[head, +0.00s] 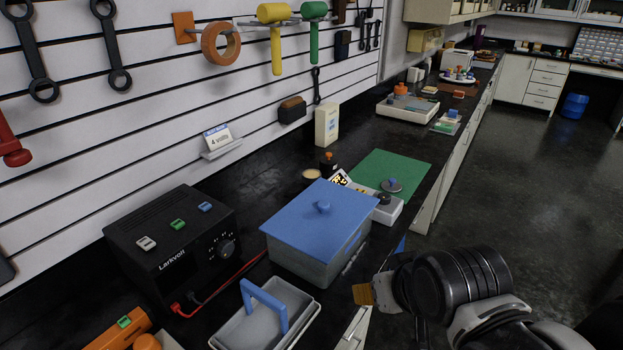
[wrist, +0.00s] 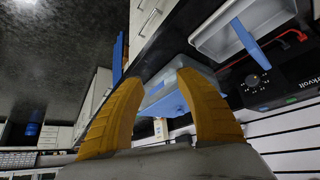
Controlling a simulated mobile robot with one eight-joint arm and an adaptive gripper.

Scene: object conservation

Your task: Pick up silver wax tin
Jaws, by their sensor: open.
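My gripper (head: 366,293) is in front of the counter, right of the blue-lidded box. In the wrist view its yellow fingers (wrist: 158,80) are spread apart with nothing between them. I cannot tell for sure which thing is the silver wax tin. A small, low, round tin with a cream top (head: 311,175) sits on the black counter behind the blue-lidded box. A flat greyish disc with a blue piece on it (head: 392,186) lies on the green mat (head: 400,163). Both are well beyond my gripper. I cannot make out either in the wrist view.
A grey box with a blue lid (head: 320,215) stands between my gripper and the small round tin. A grey tray with a blue handle (head: 240,325) and a black power supply (head: 172,240) with red leads are to its left. A small dark bottle (head: 328,164) stands near the cream-topped tin.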

